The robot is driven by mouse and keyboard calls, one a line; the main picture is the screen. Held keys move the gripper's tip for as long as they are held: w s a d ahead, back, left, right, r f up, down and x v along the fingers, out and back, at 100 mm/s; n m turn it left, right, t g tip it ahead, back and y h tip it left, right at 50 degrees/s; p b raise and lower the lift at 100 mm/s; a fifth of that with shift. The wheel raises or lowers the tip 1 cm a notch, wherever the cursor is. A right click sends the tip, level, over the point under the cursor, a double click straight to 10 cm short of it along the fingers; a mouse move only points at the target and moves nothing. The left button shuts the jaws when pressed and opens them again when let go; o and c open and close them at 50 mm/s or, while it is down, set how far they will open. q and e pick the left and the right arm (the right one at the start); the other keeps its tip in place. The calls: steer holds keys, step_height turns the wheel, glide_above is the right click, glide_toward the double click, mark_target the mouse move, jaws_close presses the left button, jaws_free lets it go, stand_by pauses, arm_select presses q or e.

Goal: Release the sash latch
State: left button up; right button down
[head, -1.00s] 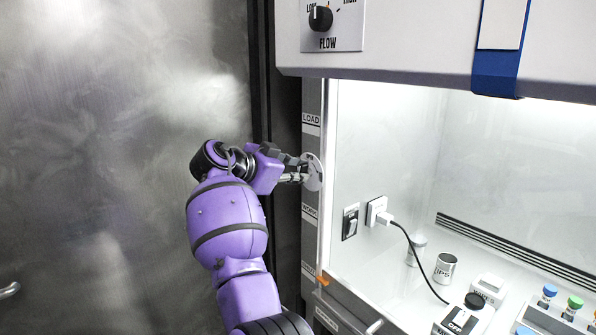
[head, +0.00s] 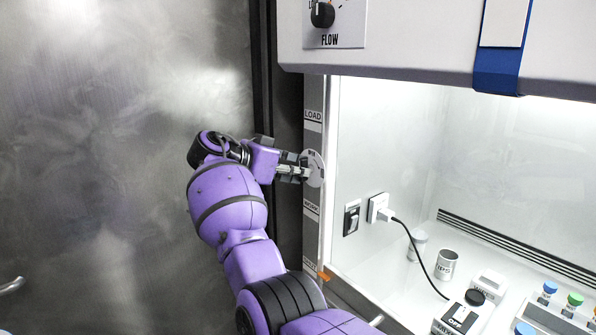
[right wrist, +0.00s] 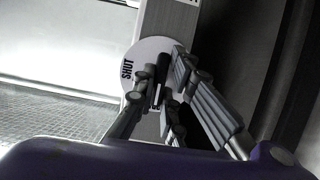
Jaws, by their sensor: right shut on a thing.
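The sash latch is a small dark lever (right wrist: 162,68) on a round pale plate (head: 316,168) on the hood's left post. The plate also shows in the right wrist view (right wrist: 148,52), where the word SHUT stands at its left edge. A second word on it is mostly hidden by the fingers. My right gripper (head: 303,171) is at the plate. In the right wrist view its fingers (right wrist: 165,84) are on both sides of the lever and shut on it. The fingers hide part of the lever, so its exact angle is hard to tell. My left gripper is out of view.
The post carries LOAD (head: 313,115) and WORK labels, with an orange pointer (head: 324,276) low down. The hood opening is right of it, with a plugged-in cable, a metal cup (head: 447,265) and capped vials inside. A flow knob (head: 322,14) is above. A metal wall (head: 90,150) fills the left.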

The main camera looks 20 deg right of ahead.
steer(key=c, duration=1.8)
jaws_free()
steer(key=shift+c, duration=0.2)
steer(key=shift+o, duration=0.2)
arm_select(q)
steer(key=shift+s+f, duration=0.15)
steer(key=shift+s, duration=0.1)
arm_select(e)
steer(key=v, duration=1.2)
